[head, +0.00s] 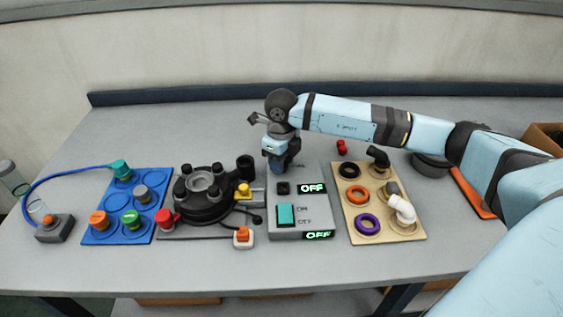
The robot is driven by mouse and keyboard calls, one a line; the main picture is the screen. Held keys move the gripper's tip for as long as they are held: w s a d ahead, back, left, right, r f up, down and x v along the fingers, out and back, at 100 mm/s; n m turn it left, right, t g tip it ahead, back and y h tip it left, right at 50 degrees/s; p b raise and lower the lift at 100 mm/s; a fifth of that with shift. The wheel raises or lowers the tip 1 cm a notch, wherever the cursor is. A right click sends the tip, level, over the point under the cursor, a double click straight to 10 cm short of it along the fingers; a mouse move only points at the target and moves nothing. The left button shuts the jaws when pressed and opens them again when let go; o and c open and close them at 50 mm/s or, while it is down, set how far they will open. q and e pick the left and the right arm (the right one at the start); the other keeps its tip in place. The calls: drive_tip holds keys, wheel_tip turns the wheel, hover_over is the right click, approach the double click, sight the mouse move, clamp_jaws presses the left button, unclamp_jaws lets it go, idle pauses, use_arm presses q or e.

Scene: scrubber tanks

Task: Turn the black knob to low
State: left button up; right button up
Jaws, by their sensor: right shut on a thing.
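The grey control box (320,218) stands mid-table. My right gripper (279,169) points down at the far left part of its top. It is shut, and the black knob it holds is hidden behind the fingers and wrist, so its setting cannot be read. Nearer on the box are a small black square part (283,188), a lit OFF display (312,188) and a teal rocker switch (286,214). A second lit OFF display (318,235) is on the front edge. My left gripper is not in view.
Left of the box are a black round fixture (205,212) and a blue board (108,226) with coloured caps. Right of it is a tan board (385,228) with rings and pipe elbows. A small red part (342,147) lies behind. The back-left table is clear.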

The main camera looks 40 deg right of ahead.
drive_tip(key=n+b, duration=0.2)
drive_tip(key=n, duration=0.3)
drive_tip(key=shift+f+n, duration=0.1)
drive_tip(key=shift+n, duration=0.2)
drive_tip(key=shift+n+b, duration=1.2)
drive_tip(key=shift+n, duration=1.1)
drive_tip(key=o, duration=0.9)
drive_tip(key=shift+o, duration=0.2)
drive_tip(key=shift+r, duration=0.2)
wheel_tip(320, 180, up, 14)
drive_tip(key=p, duration=0.1)
drive_tip(key=shift+f, duration=0.15)
